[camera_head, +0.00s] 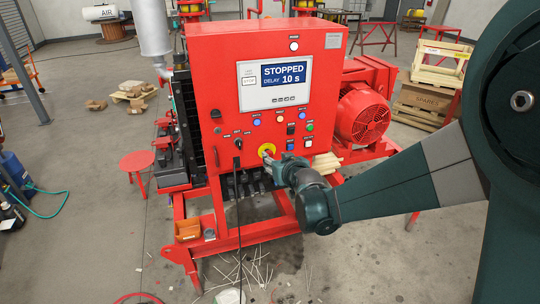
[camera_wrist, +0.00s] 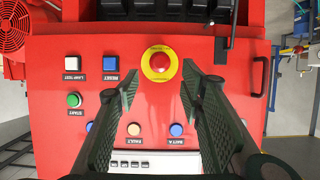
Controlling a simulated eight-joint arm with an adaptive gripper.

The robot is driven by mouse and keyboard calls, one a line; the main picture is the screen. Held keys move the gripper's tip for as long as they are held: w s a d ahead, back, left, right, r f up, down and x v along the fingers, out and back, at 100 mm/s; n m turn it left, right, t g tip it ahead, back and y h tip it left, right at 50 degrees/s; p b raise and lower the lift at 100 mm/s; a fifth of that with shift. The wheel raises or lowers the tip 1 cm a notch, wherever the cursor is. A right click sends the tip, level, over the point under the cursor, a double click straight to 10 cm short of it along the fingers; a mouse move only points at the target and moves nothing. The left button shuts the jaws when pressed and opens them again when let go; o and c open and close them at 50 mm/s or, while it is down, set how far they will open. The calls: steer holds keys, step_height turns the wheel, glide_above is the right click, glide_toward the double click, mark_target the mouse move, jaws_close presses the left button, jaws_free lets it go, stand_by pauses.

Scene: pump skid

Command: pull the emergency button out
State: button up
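The emergency button (camera_wrist: 160,62) is a round red knob on a yellow ring, fixed to the red panel, in the upper middle of the wrist view. In the head view its yellow ring (camera_head: 265,148) shows low on the front of the red cabinet, partly covered by my gripper (camera_head: 273,163). In the wrist view my gripper (camera_wrist: 159,82) is open, with one dark ribbed finger on each side and the button in line with the gap between the tips. The fingers appear clear of the button, with nothing between them. The exact distance to the panel cannot be told.
The cabinet screen (camera_head: 284,79) reads "STOPPED DELAY 10 s". Beside the button are the white lamp test (camera_wrist: 73,63), blue reset (camera_wrist: 110,63) and green start (camera_wrist: 74,99) buttons. A black handle (camera_wrist: 258,77) stands at the right. A dark cable (camera_head: 238,215) hangs down the front.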

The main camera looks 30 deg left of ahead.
mark_target(270, 154)
steer(key=shift+w, duration=0.1)
steer(key=shift+x, duration=3.85)
